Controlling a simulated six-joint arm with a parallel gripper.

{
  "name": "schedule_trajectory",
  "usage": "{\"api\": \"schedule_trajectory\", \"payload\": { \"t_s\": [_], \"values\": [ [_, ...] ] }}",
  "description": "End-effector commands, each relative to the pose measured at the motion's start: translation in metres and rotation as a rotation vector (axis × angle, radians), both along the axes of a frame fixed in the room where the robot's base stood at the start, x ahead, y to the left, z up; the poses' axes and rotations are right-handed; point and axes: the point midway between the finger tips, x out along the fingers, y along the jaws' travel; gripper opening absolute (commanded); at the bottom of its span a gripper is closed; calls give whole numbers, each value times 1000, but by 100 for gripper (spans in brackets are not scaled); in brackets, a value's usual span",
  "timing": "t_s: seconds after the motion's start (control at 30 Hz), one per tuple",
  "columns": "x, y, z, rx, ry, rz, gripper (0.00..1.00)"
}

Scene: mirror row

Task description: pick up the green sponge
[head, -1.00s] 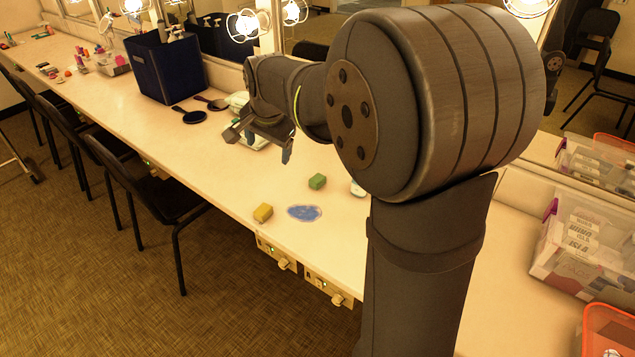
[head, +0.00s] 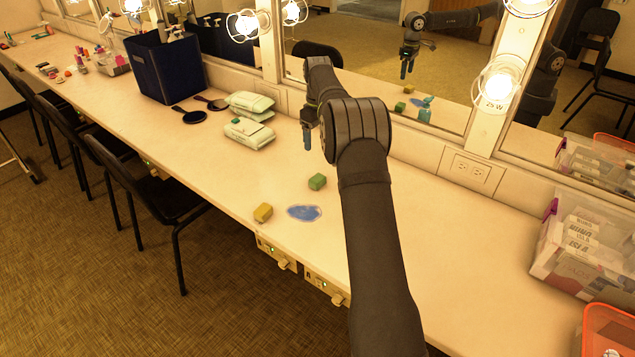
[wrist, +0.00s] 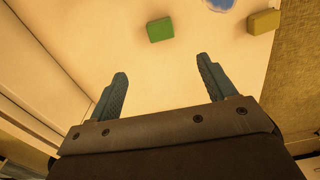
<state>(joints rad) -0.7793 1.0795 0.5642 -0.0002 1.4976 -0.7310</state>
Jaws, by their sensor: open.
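The green sponge (head: 317,181) is a small block lying on the long pale counter (head: 240,180), right of a yellow sponge (head: 263,212). In the wrist view the green sponge (wrist: 160,30) lies beyond my fingertips, between their lines and apart from both. My gripper (head: 307,142) hangs above the counter, pointing down, behind and slightly left of the green sponge in the head view. In the wrist view my gripper (wrist: 161,75) has its two blue-grey fingers wide apart with nothing between them.
A flat blue patch (head: 304,213) lies near the sponges. Clear boxes (head: 580,245) stand right. A wall mirror (head: 400,60) backs the counter.

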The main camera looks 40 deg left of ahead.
Motion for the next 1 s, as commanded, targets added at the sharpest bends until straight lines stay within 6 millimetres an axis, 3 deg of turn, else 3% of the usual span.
{"api": "schedule_trajectory", "payload": {
  "t_s": [0.5, 0.87, 1.0],
  "values": [
    [-1, -1, -102, -2, 2, 1, 76],
    [-1, -3, -127, -2, 2, 1, 76],
    [-1, -7, -147, -3, 3, 0, 76]
  ]
}}
